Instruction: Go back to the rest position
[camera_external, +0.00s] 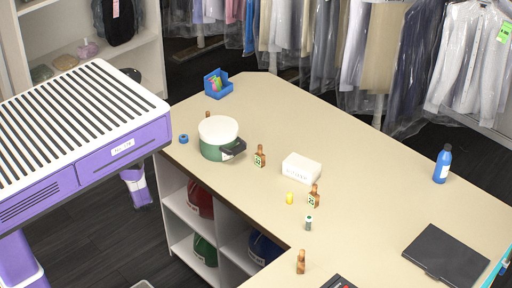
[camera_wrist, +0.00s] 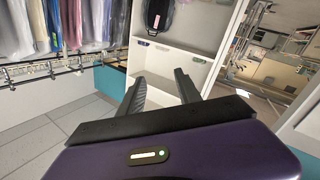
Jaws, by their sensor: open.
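My gripper (camera_wrist: 160,76) shows in the wrist view with its two dark fingers spread apart and nothing between them. It is open and points toward white shelving (camera_wrist: 172,60) beyond it, touching nothing that I can see. I cannot make out my gripper in the external view, so its place relative to the counter (camera_external: 330,130) is not shown there.
On the counter are a green pot (camera_external: 215,152) with a white top, a white box (camera_external: 301,167), a blue bottle (camera_external: 442,164), a black flat case (camera_external: 445,255) and a blue holder (camera_external: 217,83). Hanging garments (camera_wrist: 60,25) line a rail; tiled floor (camera_wrist: 60,120) is clear.

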